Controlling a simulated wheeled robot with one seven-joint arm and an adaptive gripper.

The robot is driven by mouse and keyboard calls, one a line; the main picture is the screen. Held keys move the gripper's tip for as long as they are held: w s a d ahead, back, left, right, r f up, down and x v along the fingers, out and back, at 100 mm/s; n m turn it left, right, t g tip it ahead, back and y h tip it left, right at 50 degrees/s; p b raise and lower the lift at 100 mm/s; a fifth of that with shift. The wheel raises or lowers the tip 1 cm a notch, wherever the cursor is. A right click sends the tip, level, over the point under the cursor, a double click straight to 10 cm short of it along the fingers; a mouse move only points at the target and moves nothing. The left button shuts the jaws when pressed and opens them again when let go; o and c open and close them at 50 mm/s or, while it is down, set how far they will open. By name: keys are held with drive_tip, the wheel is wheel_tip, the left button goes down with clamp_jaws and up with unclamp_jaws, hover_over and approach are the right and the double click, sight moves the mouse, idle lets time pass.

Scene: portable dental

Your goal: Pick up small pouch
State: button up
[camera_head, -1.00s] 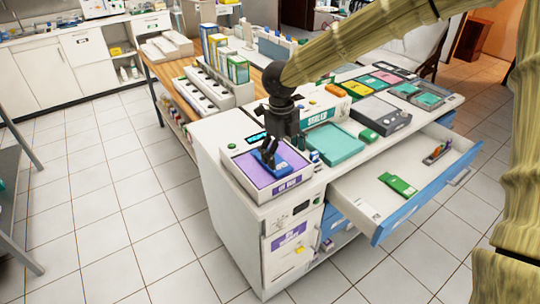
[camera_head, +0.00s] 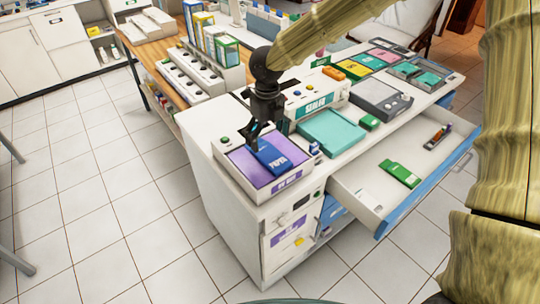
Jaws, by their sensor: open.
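A small blue pouch (camera_head: 274,159) with white lettering lies on the purple pad (camera_head: 236,158) of a white device at the near left corner of the counter. My gripper (camera_head: 263,142) points down at the pouch's rear left edge, with its dark fingers apart and nothing held between them. The fingers hide a little of the pouch's far edge. I cannot tell whether they touch the pouch.
A teal tray (camera_head: 335,136) stands just right of the purple pad. An open drawer (camera_head: 352,191) juts from the counter front, with a green packet (camera_head: 400,174) inside. White racks (camera_head: 203,82) stand behind.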

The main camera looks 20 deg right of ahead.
sight(268, 152)
drive_tip(key=shift+s+f+p, duration=0.15)
drive_tip(key=shift+f+p, duration=0.65)
drive_tip(key=shift+f, duration=1.75)
drive_tip(key=shift+a, duration=0.1)
drive_tip(key=c, duration=1.2)
